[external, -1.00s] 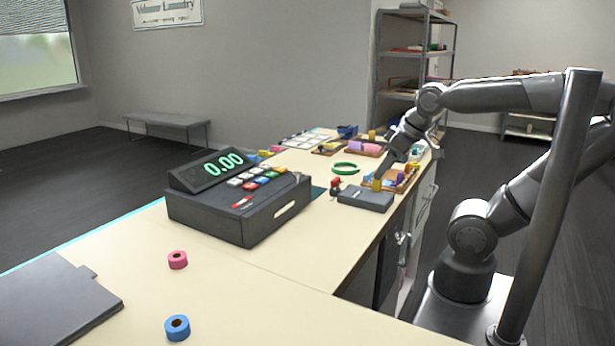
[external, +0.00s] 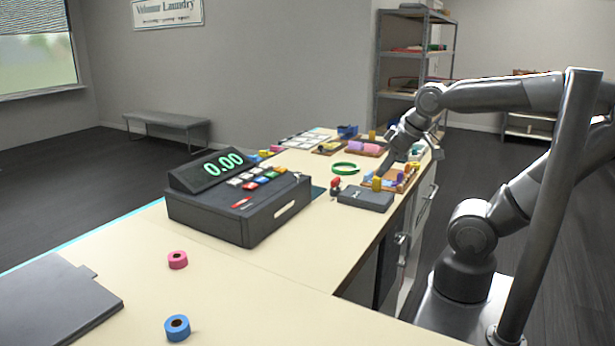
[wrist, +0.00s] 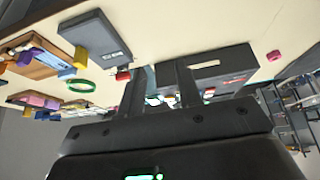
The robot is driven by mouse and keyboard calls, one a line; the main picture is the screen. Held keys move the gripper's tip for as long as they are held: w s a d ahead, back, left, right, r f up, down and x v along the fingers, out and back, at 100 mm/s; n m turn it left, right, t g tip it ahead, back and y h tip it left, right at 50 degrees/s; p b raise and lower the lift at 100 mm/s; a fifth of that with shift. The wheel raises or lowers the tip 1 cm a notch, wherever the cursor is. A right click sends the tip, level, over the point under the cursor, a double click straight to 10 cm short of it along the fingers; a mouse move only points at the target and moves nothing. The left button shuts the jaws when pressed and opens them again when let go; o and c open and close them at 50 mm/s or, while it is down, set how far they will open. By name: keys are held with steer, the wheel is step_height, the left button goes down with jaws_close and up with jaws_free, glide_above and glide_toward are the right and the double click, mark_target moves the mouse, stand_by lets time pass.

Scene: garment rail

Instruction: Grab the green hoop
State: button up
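The green hoop (external: 345,173) lies flat on the cream counter, behind the cash register and to the left of my arm. It also shows in the wrist view (wrist: 82,92), left of my fingers. My gripper (wrist: 160,84) has its two dark fingers spread apart, with no object held between them. In the external view my gripper (external: 388,166) is small and dark, above the right side of the counter, to the right of the hoop and apart from it. Its fingers are hard to make out there.
The cash register (external: 240,208) stands left of the hoop. A dark grey box (external: 366,199) sits in front of it, with a yellow piece and wooden trays (external: 365,149) of coloured items around. Pink (external: 177,260) and blue (external: 177,327) rolls lie on the clear near counter.

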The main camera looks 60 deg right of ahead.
steer(key=w+d+r+m+g+h, duration=0.1)
steer(key=w+d+r, duration=0.15)
steer(key=w, duration=0.25)
steer(key=w+d+r+m+g, duration=0.1)
steer(key=w+d+r, duration=0.15)
steer(key=w, duration=0.35)
steer(key=m+g+y, duration=0.1)
steer(key=m+g, duration=0.3)
glide_above(335, 165)
steer(key=s+a, duration=0.2)
steer(key=a, duration=0.3)
step_height(335, 165, down, 11)
step_height(335, 165, down, 11)
steer(key=shift+d+r, duration=0.15)
steer(key=shift+c, duration=0.3)
jaws_close()
